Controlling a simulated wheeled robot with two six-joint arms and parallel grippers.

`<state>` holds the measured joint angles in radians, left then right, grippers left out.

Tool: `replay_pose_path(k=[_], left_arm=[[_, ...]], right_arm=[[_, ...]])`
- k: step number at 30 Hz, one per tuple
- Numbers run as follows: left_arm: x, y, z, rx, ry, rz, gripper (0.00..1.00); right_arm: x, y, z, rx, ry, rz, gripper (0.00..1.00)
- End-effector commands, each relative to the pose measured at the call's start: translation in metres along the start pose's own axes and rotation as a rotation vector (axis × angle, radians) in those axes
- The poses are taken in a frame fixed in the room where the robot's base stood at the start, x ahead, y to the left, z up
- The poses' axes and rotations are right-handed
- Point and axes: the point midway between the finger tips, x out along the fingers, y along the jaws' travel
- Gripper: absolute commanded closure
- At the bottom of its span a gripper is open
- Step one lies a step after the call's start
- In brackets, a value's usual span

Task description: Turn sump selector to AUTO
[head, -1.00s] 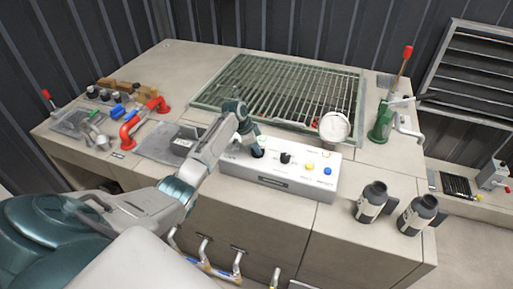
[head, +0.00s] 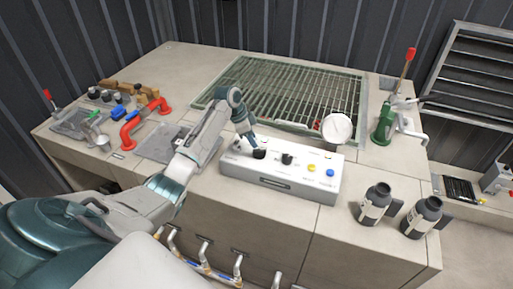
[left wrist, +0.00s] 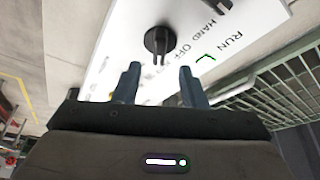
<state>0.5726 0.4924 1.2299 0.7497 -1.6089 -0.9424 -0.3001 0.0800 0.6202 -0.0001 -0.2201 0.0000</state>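A white control box (head: 262,182) stands on the bench with a row of controls. Its leftmost black selector knob (head: 259,154) is just below my left gripper (head: 250,139). In the left wrist view a black knob (left wrist: 158,40) lies beyond my left gripper's two fingers (left wrist: 158,86), which are spread with nothing between them. Letters reading HAND and OFF run beside this knob, with RUN further right. The knob's raised bar points toward the bottom of the picture, past OFF; the letters there are too small to read. My right gripper is not in view.
A second black knob (head: 287,159), a yellow button (head: 311,168) and a blue button (head: 330,173) share the box. A metal grating (head: 290,92) lies behind it.

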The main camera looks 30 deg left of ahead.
Motion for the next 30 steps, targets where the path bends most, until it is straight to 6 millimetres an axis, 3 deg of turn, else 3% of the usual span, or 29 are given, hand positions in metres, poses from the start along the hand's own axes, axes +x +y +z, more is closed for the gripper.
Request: replay_pose_path(k=[6,11,30], left_arm=[[-0.035,-0.001,0.001,0.000,0.001,-0.004,0.62],[-0.048,-0.001,0.001,-0.001,0.000,-0.002,0.62],[-0.045,0.004,0.002,-0.004,-0.006,-0.001,0.62]], right_arm=[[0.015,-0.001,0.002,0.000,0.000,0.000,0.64],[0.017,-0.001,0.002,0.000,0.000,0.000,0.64],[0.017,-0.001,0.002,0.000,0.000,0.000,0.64]])
